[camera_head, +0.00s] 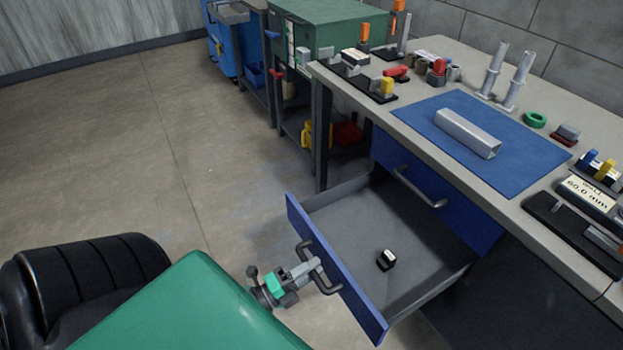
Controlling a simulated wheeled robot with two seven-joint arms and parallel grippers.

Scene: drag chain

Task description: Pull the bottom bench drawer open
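The bottom bench drawer (340,275) has a blue front and stands pulled out from the bench, its grey inside (345,215) showing. A small black and white object (386,260) lies on its floor. A dark bar handle (328,284) is on the drawer front. My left gripper (312,268) is at this handle, its fingers around or against the bar. I cannot tell whether the fingers are clamped on it. My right gripper is not in view.
Above the open drawer is a shut blue drawer with a handle (420,190). The bench top (410,130) carries a blue mat (520,165), a metal profile (468,132) and several small parts. A green cabinet (320,25) and blue cart (228,40) stand behind. The floor (130,150) at left is clear.

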